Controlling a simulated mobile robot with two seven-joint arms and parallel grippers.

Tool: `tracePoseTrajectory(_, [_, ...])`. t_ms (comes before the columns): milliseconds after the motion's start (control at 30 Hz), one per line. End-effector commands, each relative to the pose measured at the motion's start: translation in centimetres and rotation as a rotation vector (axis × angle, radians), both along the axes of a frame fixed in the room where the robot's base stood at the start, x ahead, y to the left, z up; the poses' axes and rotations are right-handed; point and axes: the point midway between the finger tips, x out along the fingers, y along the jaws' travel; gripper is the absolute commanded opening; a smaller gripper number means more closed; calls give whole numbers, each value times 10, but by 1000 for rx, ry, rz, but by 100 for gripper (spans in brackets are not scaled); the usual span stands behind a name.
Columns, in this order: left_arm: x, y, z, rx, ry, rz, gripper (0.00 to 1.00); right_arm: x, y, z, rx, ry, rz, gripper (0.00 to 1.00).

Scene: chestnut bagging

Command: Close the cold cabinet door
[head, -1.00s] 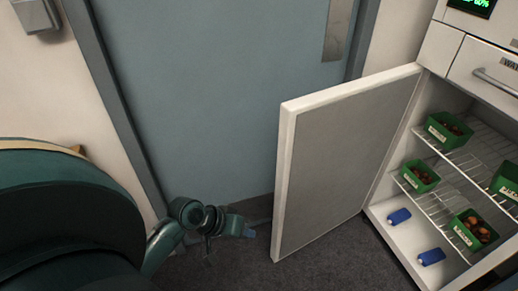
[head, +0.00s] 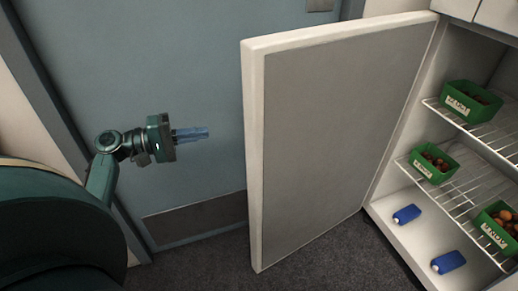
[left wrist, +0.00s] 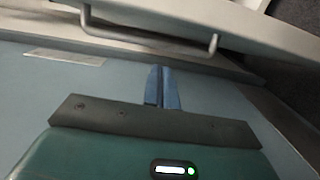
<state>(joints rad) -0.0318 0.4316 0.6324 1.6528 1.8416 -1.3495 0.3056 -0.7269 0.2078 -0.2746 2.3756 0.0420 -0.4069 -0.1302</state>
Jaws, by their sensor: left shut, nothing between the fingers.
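The cold cabinet door (head: 345,130) stands wide open in the head view, a grey inner panel with a white edge. The cabinet's inside (head: 405,185) is in view at the right. My left gripper (head: 207,132) is shut and empty, left of the door's free edge and apart from it, on the door's outer side. In the left wrist view its blue fingers (left wrist: 162,88) are together. A bar handle (left wrist: 150,38) on a pale panel, seemingly the cabinet door's outer face, shows beyond them. My right gripper is not in view.
Green boxes of chestnuts (head: 434,163) stand on wire shelves (head: 465,190). Blue packs (head: 406,214) lie on the cabinet floor. A blue-grey room door (head: 200,70) is behind my left gripper. Dark floor (head: 320,262) lies below the open cabinet door.

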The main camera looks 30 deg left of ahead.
Motion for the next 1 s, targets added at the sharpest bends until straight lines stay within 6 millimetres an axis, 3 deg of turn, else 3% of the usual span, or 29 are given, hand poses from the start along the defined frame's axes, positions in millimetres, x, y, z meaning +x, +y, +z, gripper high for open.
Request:
tracePoseTrajectory(100, [2, 6, 1, -34, -21, 9, 0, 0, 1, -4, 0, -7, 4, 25])
tracePoseTrajectory(233, [10, -1, 4, -39, -22, 9, 0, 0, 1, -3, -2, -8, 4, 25])
tracePoseTrajectory(667, [73, -63, 4, -38, -23, 7, 0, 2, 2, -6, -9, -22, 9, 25])
tracePoseTrajectory(800, [62, -82, 3, -37, -20, 8, 0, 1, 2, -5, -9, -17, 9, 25])
tracePoseTrajectory(1000, [54, -96, 3, -36, -19, 8, 0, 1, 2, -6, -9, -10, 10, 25])
